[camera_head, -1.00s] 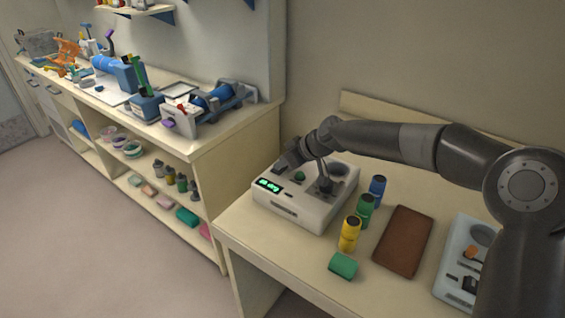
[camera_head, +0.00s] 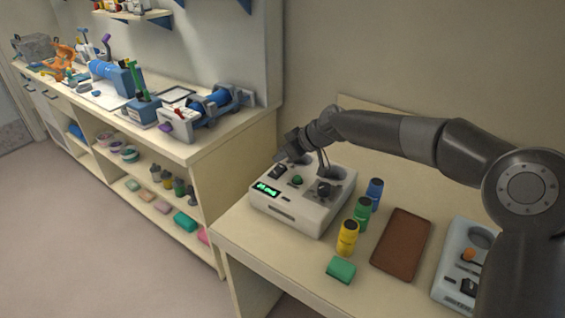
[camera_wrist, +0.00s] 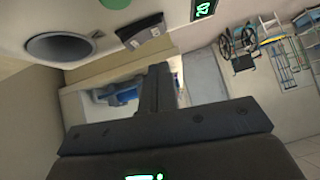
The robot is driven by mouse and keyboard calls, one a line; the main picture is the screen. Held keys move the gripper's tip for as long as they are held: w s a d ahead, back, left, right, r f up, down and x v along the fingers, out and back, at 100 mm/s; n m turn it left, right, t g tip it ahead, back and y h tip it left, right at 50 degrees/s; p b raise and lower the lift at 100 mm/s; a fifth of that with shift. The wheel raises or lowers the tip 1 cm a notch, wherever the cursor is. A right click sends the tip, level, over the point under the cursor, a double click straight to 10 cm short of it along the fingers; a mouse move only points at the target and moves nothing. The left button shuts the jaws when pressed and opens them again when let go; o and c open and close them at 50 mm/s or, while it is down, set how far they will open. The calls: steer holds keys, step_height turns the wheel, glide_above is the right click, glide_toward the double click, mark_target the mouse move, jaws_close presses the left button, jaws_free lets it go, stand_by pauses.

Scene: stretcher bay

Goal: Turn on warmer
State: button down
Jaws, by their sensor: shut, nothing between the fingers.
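The switch also shows in the wrist view (camera_wrist: 140,31), beside the round well (camera_wrist: 68,48) and the display (camera_wrist: 203,8). My gripper (camera_head: 284,155) is shut and empty, just above and behind the switch. In the wrist view its closed fingers (camera_wrist: 158,88) appear apart from the switch.
Blue (camera_head: 375,193), green (camera_head: 362,213) and yellow (camera_head: 347,238) bottles stand right of the warmer. A green block (camera_head: 341,269), a brown tray (camera_head: 402,244) and another control box (camera_head: 455,260) lie nearby. A long cluttered counter (camera_head: 195,150) stands at the left.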

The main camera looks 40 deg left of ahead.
steer(key=s+v, duration=0.2)
steer(key=v, duration=0.8)
steer(key=shift+r, duration=0.6)
steer(key=s+d+m+t+h, duration=0.2)
steer(key=s+d+m+h, duration=0.15)
steer(key=d, duration=1.05)
steer(key=s+d+m+t+h, duration=0.25)
steer(key=d+m+h, duration=0.2)
steer(key=d, duration=0.95)
steer(key=s+d+m+t, duration=0.1)
steer(key=s+d+m, duration=0.3)
steer(key=s+d, duration=0.3)
steer(key=s+d+f+m+t+h, duration=0.1)
steer(key=s+d+m, duration=0.4)
steer(key=d, duration=0.8)
steer(key=s, duration=0.2)
steer(key=shift+s+d+m, duration=0.25)
steer(key=shift+s+m, duration=0.05)
steer(key=shift+w, duration=0.1)
